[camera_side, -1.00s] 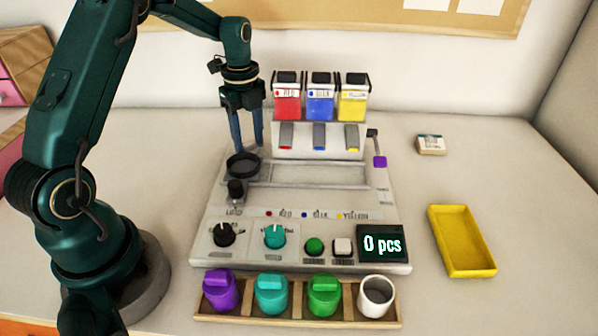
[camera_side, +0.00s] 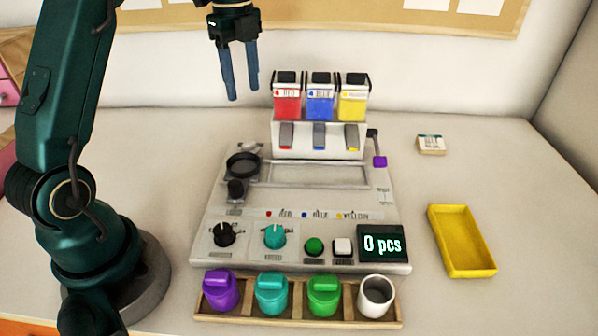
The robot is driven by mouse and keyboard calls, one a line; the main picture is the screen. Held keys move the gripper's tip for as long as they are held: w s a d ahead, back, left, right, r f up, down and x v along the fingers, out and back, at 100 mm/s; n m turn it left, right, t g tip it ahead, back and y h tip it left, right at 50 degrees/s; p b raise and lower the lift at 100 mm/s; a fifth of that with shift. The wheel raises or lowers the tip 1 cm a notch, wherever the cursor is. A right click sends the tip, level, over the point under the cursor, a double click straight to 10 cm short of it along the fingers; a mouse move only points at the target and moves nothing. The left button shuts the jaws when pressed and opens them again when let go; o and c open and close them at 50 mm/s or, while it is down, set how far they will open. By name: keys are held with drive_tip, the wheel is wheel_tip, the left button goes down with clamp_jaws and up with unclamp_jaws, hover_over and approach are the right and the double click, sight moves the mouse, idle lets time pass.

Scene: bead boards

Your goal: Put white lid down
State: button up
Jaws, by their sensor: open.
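My gripper (camera_side: 243,92) is high above the back left of the bead machine, fingers pointing down. It is open, with a gap between the two blue fingers and nothing seen in it. The white cup (camera_side: 364,306) stands open at the right end of the wooden rack (camera_side: 298,318), with no lid on it. I cannot make out a white lid anywhere in the view. The purple cup (camera_side: 221,294), teal cup (camera_side: 271,296) and green cup (camera_side: 323,298) in the rack have lids on.
The bead machine (camera_side: 225,208) carries a dark ring (camera_side: 243,165), knobs and a display (camera_side: 381,244) reading "0 pcs". Red, blue and yellow hoppers (camera_side: 320,100) stand behind. A yellow tray (camera_side: 462,242) and a small labelled block (camera_side: 431,146) lie right, with clear table around them.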

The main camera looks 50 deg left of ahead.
drive_tip(key=s+d+n+t, duration=0.5)
drive_tip(key=s+d+n, duration=0.9)
drive_tip(key=s+n, duration=0.2)
drive_tip(key=shift+s+d+f+n, duration=0.2)
drive_tip(key=shift+f+n, duration=0.1)
drive_tip(key=shift+n, duration=0.3)
